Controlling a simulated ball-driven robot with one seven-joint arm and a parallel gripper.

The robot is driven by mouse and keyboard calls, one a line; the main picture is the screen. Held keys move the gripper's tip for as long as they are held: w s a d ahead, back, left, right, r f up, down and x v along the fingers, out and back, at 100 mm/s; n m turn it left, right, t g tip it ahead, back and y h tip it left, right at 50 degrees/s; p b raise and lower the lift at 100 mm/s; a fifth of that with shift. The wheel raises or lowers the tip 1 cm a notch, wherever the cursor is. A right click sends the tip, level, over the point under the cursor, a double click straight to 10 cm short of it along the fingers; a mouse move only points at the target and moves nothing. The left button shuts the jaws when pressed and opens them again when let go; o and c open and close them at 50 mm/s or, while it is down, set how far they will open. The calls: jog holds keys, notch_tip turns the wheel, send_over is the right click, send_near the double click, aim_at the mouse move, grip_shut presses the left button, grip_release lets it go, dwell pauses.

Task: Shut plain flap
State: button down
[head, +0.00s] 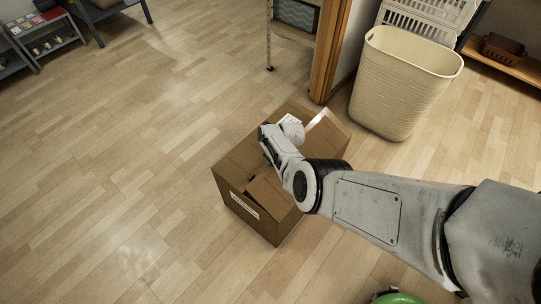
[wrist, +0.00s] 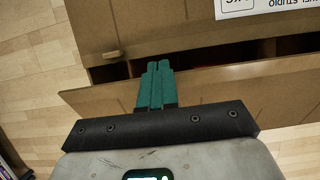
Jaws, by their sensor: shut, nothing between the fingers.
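A brown cardboard box (head: 236,183) stands on the wooden floor in the head view, with my arm reaching over its top. In the wrist view, a plain flap (wrist: 220,92) without a label stands partly open, with a dark gap along its upper edge. Beyond the gap is a brown panel (wrist: 160,28) of the box with a white printed label (wrist: 262,6). My gripper (wrist: 156,68) has its teal fingers shut together and empty. They lie across the plain flap in the picture, tips over the gap; I cannot tell whether they touch it. My arm hides part of the box top in the head view.
A white crate (head: 430,15) and a small brown basket (head: 505,50) are at the back right. A low shelf (head: 45,42) is at the far left. Floor left of the box is clear.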

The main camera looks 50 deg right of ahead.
jog(key=b+x, duration=0.5)
jog(key=shift+w+f+b, duration=0.2)
jog(key=shift+w+b, duration=0.1)
jog(key=shift+b, duration=0.05)
jog(key=shift+r, duration=0.1)
dwell(1.0)
